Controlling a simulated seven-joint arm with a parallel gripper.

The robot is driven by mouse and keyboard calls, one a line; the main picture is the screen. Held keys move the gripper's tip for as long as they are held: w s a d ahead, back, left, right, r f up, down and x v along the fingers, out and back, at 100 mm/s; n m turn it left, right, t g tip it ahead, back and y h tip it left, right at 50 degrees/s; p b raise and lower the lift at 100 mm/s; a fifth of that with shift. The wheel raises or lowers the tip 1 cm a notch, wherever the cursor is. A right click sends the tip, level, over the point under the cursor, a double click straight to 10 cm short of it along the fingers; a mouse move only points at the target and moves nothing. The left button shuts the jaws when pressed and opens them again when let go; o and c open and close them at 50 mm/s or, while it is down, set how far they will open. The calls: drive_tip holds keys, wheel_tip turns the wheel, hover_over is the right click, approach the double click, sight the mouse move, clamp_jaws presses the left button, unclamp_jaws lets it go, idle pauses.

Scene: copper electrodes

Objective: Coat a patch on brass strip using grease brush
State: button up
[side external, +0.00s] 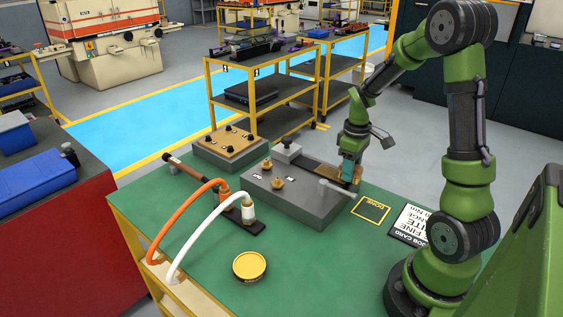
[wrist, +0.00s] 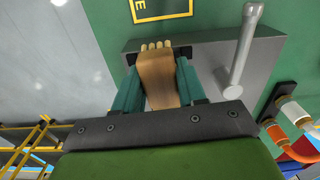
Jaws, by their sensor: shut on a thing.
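My gripper (wrist: 158,85) is shut on a brown, flat thing (wrist: 158,78), which looks like the grease brush, with several pale tufts at its far end. In the side view my gripper (side external: 349,172) points down at the right end of a grey block (side external: 290,207). A brown-tan piece (side external: 326,172) shows beside the fingers there; I cannot tell whether it is the brush or the brass strip. The brass strip is not clearly made out in either view. I cannot tell whether the tufts touch anything.
A grey lever (side external: 337,187) stands close to my gripper. Two brass knobs (side external: 278,182) are on the block. A yellow-topped tin (side external: 249,265), orange (side external: 183,207) and white (side external: 200,234) cables, a yellow-framed square (side external: 371,210) and a job card (side external: 410,224) are on the green table (side external: 310,265).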

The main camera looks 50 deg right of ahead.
drive_tip(key=shift+r, duration=3.7)
